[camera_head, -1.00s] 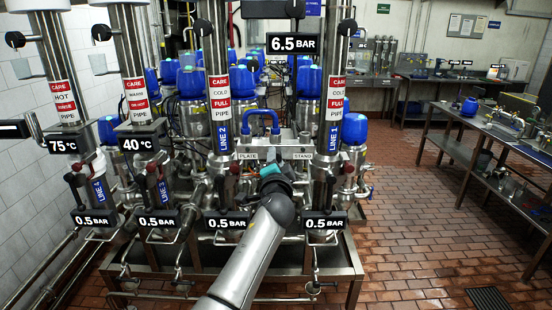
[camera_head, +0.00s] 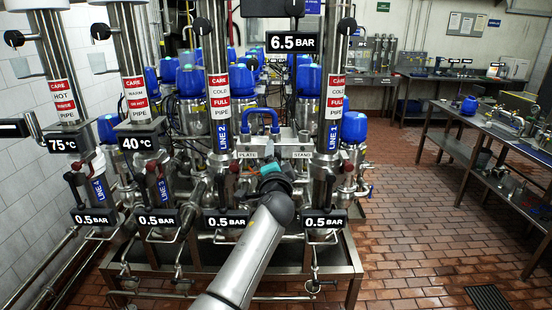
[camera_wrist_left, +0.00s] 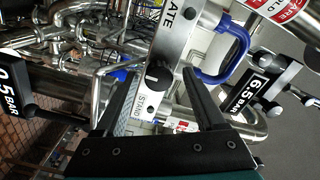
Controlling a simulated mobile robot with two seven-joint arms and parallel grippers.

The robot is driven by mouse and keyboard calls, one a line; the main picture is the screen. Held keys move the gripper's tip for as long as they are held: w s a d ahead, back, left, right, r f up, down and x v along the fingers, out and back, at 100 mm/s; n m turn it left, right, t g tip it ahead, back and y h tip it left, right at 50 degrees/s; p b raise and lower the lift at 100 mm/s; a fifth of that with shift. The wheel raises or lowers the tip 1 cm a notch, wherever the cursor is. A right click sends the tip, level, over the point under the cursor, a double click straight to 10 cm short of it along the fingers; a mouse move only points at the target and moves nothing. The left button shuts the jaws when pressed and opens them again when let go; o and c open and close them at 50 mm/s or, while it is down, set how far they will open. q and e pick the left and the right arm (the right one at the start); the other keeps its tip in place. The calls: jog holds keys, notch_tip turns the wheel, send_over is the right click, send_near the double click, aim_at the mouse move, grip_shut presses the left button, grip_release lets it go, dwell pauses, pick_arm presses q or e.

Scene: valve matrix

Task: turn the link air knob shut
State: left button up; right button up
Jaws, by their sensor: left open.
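A steel plate (camera_wrist_left: 150,100) marked PLATE and STAND shows in the left wrist view, and in the head view (camera_head: 300,149) it is mounted between the two front pipes. A dark knob (camera_wrist_left: 156,75) sits on its face near the STAND end; I take it for the link air knob. My left gripper (camera_wrist_left: 163,76) is open and faces the plate. In the wrist view the knob shows between its fingertips; I cannot tell whether they touch it. In the head view my left gripper (camera_head: 268,168) is just below the plate and the knob is hidden. My right gripper is not in view.
A blue U-shaped link (camera_head: 261,116) stands above the plate. Steel pipes with LINE labels rise on both sides, with several pressure displays (camera_head: 225,222) below. A steel workbench (camera_head: 490,130) stands at the right.

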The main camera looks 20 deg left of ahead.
pick_arm(q)
jog(key=shift+s, duration=0.1)
jog(key=shift+s+d+f, duration=0.1)
jog(key=shift+s+d, duration=0.1)
jog(key=shift+s, duration=0.4)
jog(key=v, duration=1.3)
jog(key=shift+s+b, duration=0.3)
jog(key=shift+s, duration=0.1)
jog(key=shift+d, duration=0.1)
